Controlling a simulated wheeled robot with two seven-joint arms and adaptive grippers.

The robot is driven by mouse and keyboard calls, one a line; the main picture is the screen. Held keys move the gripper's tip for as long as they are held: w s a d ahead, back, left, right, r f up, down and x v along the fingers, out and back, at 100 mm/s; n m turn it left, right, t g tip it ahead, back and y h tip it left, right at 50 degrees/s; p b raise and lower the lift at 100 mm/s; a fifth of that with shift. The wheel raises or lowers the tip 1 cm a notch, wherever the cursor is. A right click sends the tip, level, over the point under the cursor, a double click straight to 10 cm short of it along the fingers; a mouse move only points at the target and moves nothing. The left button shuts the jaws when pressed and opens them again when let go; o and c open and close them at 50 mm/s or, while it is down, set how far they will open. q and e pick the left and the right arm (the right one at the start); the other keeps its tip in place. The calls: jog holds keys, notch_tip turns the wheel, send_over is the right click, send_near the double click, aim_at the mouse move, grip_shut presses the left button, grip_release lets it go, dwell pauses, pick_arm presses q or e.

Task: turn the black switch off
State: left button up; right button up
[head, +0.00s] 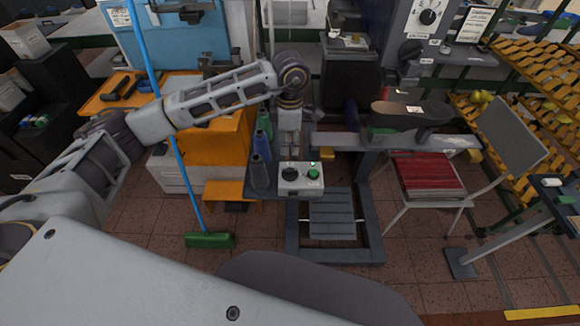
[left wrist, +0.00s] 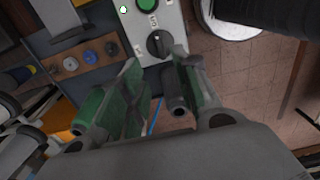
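The black switch (head: 289,174) is a round knob on the front of a small pale control box (head: 301,190). A green button (head: 313,174) and a lit green lamp (head: 313,164) are beside it. My left gripper (head: 290,153) points down just above the box in the head view. In the left wrist view, the black switch (left wrist: 159,44) lies just beyond the gap between the fingertips of my left gripper (left wrist: 157,62). The fingers are apart with nothing between them; contact with the knob cannot be told. My right gripper is out of view.
Spools (head: 261,172) stand left of the box. A blue-handled broom (head: 209,240) is further left. A chair with a red seat (head: 430,174) stands at right. A larger black dial (head: 428,16) is on the grey machine behind.

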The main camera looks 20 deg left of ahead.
aim_at(290, 170)
pick_arm(q)
notch_tip(290, 170, down, 12)
jog(key=shift+p, duration=1.25)
jog(key=shift+c, duration=0.5)
grip_shut()
